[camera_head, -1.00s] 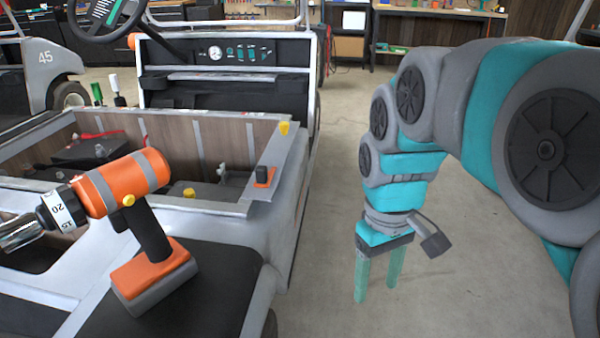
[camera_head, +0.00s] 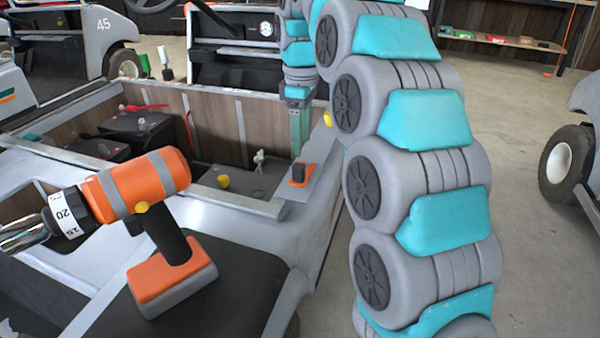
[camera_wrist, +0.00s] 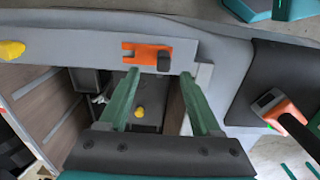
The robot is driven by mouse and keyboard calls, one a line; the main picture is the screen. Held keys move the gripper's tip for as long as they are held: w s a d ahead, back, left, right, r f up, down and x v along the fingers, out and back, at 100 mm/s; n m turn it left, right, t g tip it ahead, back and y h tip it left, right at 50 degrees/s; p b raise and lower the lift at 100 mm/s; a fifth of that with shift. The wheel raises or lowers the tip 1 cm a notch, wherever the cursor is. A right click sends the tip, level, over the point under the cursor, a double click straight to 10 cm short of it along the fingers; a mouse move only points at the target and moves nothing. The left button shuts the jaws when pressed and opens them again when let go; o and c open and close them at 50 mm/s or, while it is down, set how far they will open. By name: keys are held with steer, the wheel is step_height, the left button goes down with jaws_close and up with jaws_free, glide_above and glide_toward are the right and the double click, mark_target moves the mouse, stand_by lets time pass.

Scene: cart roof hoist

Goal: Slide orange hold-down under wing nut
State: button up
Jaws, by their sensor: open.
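The orange hold-down (camera_head: 300,183) is a small flat plate with a black knob, lying on the grey rim of the cart's bay. In the wrist view the hold-down (camera_wrist: 135,52) shows notches at its left side and lies just beyond my fingertips. My gripper (camera_head: 298,145) points down over the bay's far right part. In the wrist view my gripper (camera_wrist: 160,74) is open, with its two green fingers apart and nothing between them. A pale, wing-shaped piece, likely the wing nut (camera_head: 259,159), stands on a dark grey case inside the bay.
A yellow knob (camera_head: 223,181) sits in the bay, and another yellow piece (camera_head: 327,119) is on the rim. Black batteries (camera_head: 137,127) are at the bay's left. An orange drill (camera_head: 150,185) stands on the black seat in front. Open floor (camera_head: 530,240) lies to the right.

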mark_target(299, 164)
steer(key=shift+s+a+f, duration=0.15)
steer(key=shift+a+f, duration=0.05)
steer(key=shift+f, duration=1.65)
steer(key=shift+s+a+f, duration=0.1)
steer(key=shift+a+f, duration=0.05)
steer(key=shift+f, duration=1.7)
jaws_close()
